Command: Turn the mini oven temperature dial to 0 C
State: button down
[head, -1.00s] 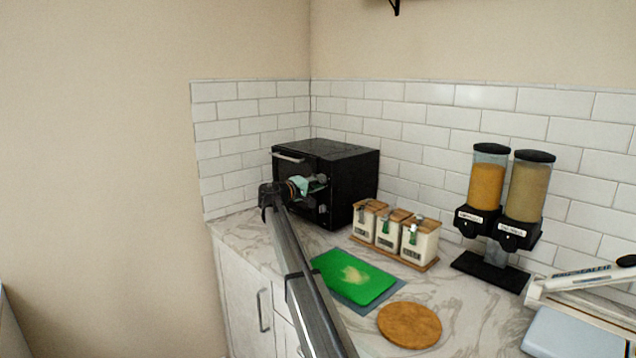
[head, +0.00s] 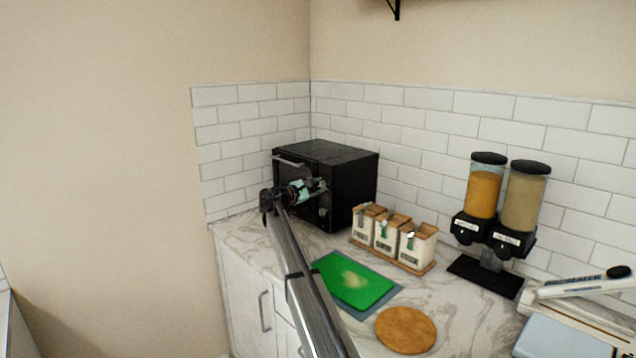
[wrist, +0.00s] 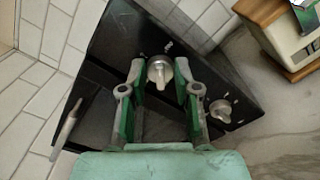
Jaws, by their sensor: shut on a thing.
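The black mini oven (head: 352,172) stands in the counter corner, its front facing left towards my arm. My gripper (head: 322,185) is at the upper right part of the oven front. In the wrist view my gripper (wrist: 160,72) is shut on a silver dial (wrist: 158,76), with one finger on each side of it. A second silver dial (wrist: 220,110) sits on the same panel, to the right of the fingers and free of them. The dial markings are too small to read, so I cannot tell the setting.
The oven door handle (wrist: 68,125) is at lower left in the wrist view. Labelled canisters (head: 388,236) stand right of the oven. A green cutting board (head: 352,280), a round wooden board (head: 405,330) and two dispensers (head: 485,205) are on the counter (head: 455,312).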

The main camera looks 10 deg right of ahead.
jog(key=n+p, duration=0.1)
jog(key=n, duration=0.1)
jog(key=n+p, duration=0.3)
jog(key=shift+w+r+n, duration=0.15)
jog(key=shift+r+n, duration=0.15)
jog(key=n+p, duration=0.2)
jog(key=shift+a+n, duration=0.1)
jog(key=shift+n, duration=0.3)
jog(key=shift+f+n+p, duration=0.15)
jog(key=shift+n+p, duration=0.55)
jog(key=shift+n, duration=0.1)
jog(key=c, duration=0.9)
grip_release()
jog(key=shift+w, duration=0.1)
jog(key=shift+o, duration=0.2)
jog(key=shift+f, duration=0.1)
